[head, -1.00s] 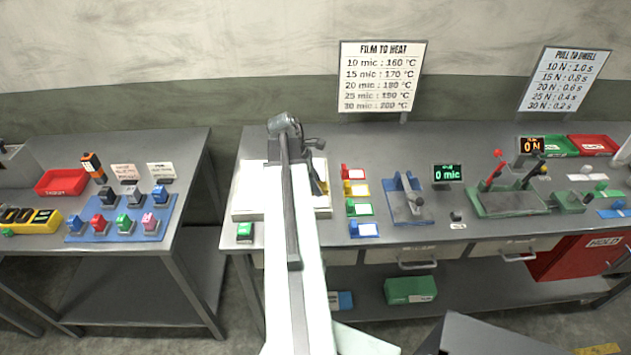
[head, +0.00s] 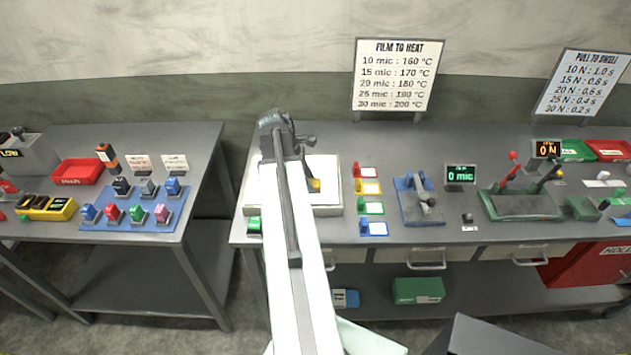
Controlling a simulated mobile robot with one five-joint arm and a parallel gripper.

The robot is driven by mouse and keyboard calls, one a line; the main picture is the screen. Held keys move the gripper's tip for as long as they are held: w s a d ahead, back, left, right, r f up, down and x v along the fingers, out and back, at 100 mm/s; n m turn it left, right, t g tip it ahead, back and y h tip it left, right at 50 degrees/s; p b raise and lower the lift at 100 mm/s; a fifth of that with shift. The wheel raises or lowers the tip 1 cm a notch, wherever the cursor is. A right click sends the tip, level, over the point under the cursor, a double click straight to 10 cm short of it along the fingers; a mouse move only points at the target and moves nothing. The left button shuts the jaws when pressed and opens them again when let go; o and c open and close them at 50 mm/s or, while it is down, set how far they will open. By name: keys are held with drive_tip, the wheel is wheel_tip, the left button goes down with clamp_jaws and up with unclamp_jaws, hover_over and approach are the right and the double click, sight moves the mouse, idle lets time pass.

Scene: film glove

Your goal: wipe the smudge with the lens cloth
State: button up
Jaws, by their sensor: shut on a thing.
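My gripper (head: 306,168) is at the far end of my arm, over a pale, square, framed panel (head: 330,209) on the main bench. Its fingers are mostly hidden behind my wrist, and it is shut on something. A small yellow piece (head: 314,186) shows just beside and below the gripper; I cannot tell for certain that it is the lens cloth, or whether it touches the panel. I cannot make out the smudge; my arm covers part of the panel.
Coloured tabs with white cards (head: 370,209) and a blue device (head: 420,208) stand right of the panel. A green-based lever device (head: 520,205) is farther right. A separate left bench holds a blue board of coloured blocks (head: 135,222) and a red tray (head: 78,172). A gap separates the benches.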

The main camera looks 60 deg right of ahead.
sight(332, 189)
drive_tip(key=shift+w+a, duration=0.35)
drive_tip(key=shift+w, duration=0.3)
drive_tip(key=shift+w+a, duration=0.3)
drive_tip(key=shift+w, duration=0.35)
drive_tip(key=shift+w+a, duration=0.35)
drive_tip(key=shift+w, duration=0.3)
drive_tip(key=shift+r, duration=0.15)
drive_tip(key=shift+s+d+f, duration=0.1)
drive_tip(key=shift+s+d, duration=0.25)
drive_tip(key=shift+s, duration=0.25)
drive_tip(key=shift+s+d+f, duration=0.1)
drive_tip(key=shift+s+d, duration=0.2)
drive_tip(key=shift+s, duration=0.3)
drive_tip(key=shift+s+d+r, duration=0.1)
drive_tip(key=shift+s+d, duration=0.25)
drive_tip(key=shift+s, duration=0.3)
drive_tip(key=shift+s+d+f, duration=0.1)
drive_tip(key=shift+s+d, duration=0.2)
drive_tip(key=shift+s, duration=0.35)
drive_tip(key=shift+s+d+r, duration=0.1)
drive_tip(key=shift+s+d, duration=0.25)
drive_tip(key=shift+s, duration=0.3)
drive_tip(key=shift+s, duration=0.1)
drive_tip(key=shift+s+d, duration=0.35)
drive_tip(key=shift+s, duration=0.35)
drive_tip(key=shift+s+d, duration=0.35)
drive_tip(key=shift+s, duration=0.35)
